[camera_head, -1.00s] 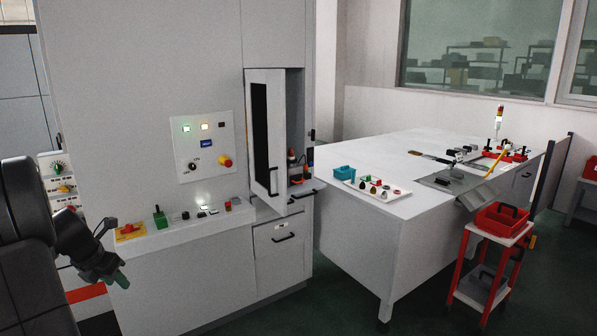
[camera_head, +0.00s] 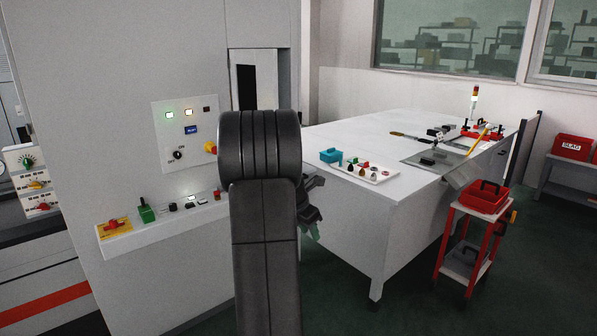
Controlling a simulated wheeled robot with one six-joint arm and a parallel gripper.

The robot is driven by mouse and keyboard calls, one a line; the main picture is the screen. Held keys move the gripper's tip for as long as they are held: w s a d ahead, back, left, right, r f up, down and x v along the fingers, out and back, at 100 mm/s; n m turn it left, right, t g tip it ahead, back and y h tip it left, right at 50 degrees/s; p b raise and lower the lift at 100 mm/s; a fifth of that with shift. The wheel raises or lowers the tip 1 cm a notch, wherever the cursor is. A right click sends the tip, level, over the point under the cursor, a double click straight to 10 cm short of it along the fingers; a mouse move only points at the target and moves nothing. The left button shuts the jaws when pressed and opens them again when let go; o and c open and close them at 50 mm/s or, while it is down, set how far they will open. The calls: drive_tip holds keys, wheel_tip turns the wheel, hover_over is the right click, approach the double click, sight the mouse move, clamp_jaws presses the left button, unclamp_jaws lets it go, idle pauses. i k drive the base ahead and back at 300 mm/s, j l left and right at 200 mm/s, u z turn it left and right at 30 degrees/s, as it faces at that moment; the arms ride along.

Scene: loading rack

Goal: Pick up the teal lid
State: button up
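A teal box-shaped item (camera_head: 331,155) sits on the near left part of the white table, beside a white tray. It is small in view, and I cannot tell whether its top is a separate lid. My gripper (camera_head: 312,228) is in front of the table's near side, lower than the teal item and apart from it. My own arm hides part of the gripper. A green part shows at the fingertips, and I cannot tell whether they are open or shut.
The white tray (camera_head: 385,178) holds several small coloured parts. A red bin (camera_head: 482,196) stands on a red-framed cart at the right. The grey cabinet (camera_head: 120,70) with a control ledge stands at the left. Bare table top lies behind the tray.

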sight(331, 152)
drive_tip(key=i+l, duration=0.2)
drive_tip(key=i, duration=0.55)
drive_tip(key=i+l, duration=0.2)
drive_tip(key=i, duration=0.55)
drive_tip(key=i+l, duration=0.2)
drive_tip(key=i, duration=0.55)
drive_tip(key=i+l, duration=0.15)
drive_tip(key=i, duration=0.6)
drive_tip(key=i+l+z, duration=0.1)
drive_tip(key=i, duration=0.65)
drive_tip(key=j, duration=0.1)
